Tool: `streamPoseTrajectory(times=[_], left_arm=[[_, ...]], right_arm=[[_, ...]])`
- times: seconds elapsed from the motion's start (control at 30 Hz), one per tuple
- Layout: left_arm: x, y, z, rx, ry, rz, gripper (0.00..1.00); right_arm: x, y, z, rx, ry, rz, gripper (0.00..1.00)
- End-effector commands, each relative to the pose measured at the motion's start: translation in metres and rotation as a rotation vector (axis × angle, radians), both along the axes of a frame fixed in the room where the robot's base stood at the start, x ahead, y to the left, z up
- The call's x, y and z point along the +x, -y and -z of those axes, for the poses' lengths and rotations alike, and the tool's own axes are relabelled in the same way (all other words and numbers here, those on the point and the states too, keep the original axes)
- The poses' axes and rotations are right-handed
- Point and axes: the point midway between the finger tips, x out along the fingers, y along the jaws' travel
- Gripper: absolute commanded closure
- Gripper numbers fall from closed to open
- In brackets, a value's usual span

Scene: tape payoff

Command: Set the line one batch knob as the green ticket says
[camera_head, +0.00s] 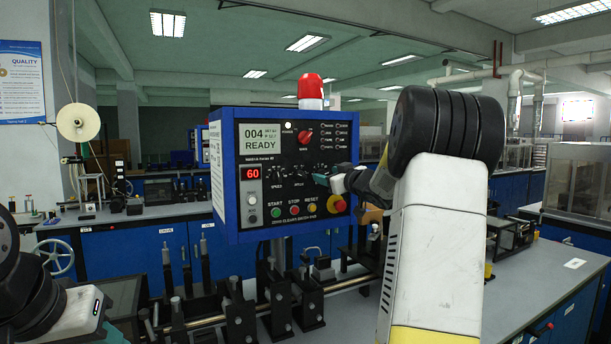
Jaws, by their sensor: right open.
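A blue-framed control panel (229,190) stands at centre. Its pale green screen (259,145) shows "004" and "READY", with small text I cannot read for certain. A red rotary knob (305,136) sits right of the screen among small labels. Below are two black knobs (277,173) (299,173); their labels are too small to be sure of. My right gripper (323,179) is open at the panel's right side, close to its face, and covers what lies behind it. Whether it touches a knob I cannot tell. I cannot make out a separate green ticket. My left gripper's fingers are out of view.
A red display (253,173) reads "60". Green, orange and red buttons (294,210) line the panel's bottom, with a red-yellow stop button (336,204) at right. A red beacon (310,92) tops the panel. Black fixtures (240,315) crowd the bench below; the right bench (535,275) is partly clear.

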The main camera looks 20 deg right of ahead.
Motion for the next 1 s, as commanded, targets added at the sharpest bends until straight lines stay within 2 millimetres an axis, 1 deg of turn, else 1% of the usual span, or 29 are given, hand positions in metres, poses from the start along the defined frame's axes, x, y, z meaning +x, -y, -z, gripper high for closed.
streamPoseTrajectory(times=[0.03,0.17,0.43,0.57,0.6,0.67,0.7,1.0], left_arm=[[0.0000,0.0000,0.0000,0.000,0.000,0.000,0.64],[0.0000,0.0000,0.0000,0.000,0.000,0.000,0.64],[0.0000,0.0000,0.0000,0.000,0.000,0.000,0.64],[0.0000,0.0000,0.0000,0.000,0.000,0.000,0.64],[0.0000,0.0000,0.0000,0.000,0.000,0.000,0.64],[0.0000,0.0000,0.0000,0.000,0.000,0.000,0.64],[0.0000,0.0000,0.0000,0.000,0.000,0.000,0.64],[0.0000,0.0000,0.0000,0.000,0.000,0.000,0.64]], right_arm=[[0.0059,-0.0013,0.0007,0.001,0.000,-0.001,0.46],[0.0136,-0.0024,0.0000,0.001,0.000,0.000,0.46],[0.0149,-0.0026,0.0001,0.001,0.000,0.000,0.46],[0.0147,-0.0025,0.0001,0.001,0.000,0.001,0.72],[0.0147,-0.0025,0.0001,0.001,0.000,0.001,0.80],[0.0147,-0.0025,0.0001,0.001,0.000,0.001,0.92],[0.0146,-0.0024,0.0001,0.001,0.000,0.001,0.99],[0.0145,-0.0026,0.0002,-0.022,0.003,0.000,1.00]])
